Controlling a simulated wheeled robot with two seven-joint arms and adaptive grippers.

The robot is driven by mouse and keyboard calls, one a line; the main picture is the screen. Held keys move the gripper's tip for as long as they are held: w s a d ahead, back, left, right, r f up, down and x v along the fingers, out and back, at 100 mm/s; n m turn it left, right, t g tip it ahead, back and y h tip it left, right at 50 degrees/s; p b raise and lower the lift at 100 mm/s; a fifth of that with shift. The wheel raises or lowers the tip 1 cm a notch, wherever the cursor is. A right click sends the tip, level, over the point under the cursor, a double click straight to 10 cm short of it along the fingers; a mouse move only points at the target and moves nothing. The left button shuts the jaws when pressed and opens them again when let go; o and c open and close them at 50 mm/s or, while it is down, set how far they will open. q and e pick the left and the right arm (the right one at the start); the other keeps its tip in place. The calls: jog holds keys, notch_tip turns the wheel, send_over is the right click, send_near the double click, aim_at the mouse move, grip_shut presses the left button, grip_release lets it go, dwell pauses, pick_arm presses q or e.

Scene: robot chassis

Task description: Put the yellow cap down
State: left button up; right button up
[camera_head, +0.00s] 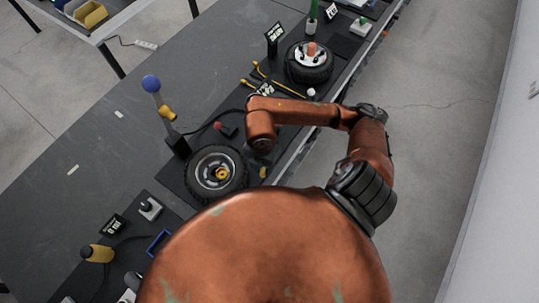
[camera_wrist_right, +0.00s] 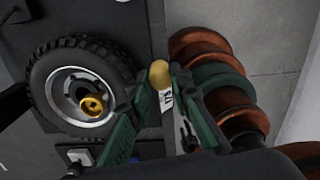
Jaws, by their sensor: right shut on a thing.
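The yellow cap (camera_wrist_right: 160,74) is between the green fingertips of my right gripper (camera_wrist_right: 161,80) in the right wrist view. The fingers are shut on it. It is off the right side of a black-tyred wheel (camera_wrist_right: 42,88) with a gold hub centre. In the head view the cap (camera_head: 263,172) is a small yellow spot just right of that wheel (camera_head: 240,178), by the table edge. My right gripper (camera_head: 263,158) is mostly hidden there under its own arm. My left gripper is out of view.
The long dark table (camera_head: 105,128) runs diagonally. A blue-topped upright tool (camera_head: 152,86) stands left of the wheel. A second wheel (camera_head: 291,66) lies farther back. The table's left stretch is mostly clear.

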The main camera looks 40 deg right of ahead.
jog(key=shift+s+d+m, duration=0.15)
jog(key=shift+m, duration=0.65)
jog(key=w+d+f, duration=0.4)
jog(key=d+f, duration=0.1)
jog(key=w+d+f+p, duration=0.1)
jog(key=w+d+f, duration=0.4)
jog(key=shift+w, duration=0.2)
notch_tip(320, 180, down, 3)
jog(key=shift+d+f+p, duration=0.1)
jog(key=shift+p, duration=0.2)
jog(key=shift+f, duration=0.3)
jog(key=o, duration=0.8)
jog(key=shift+c, duration=0.2)
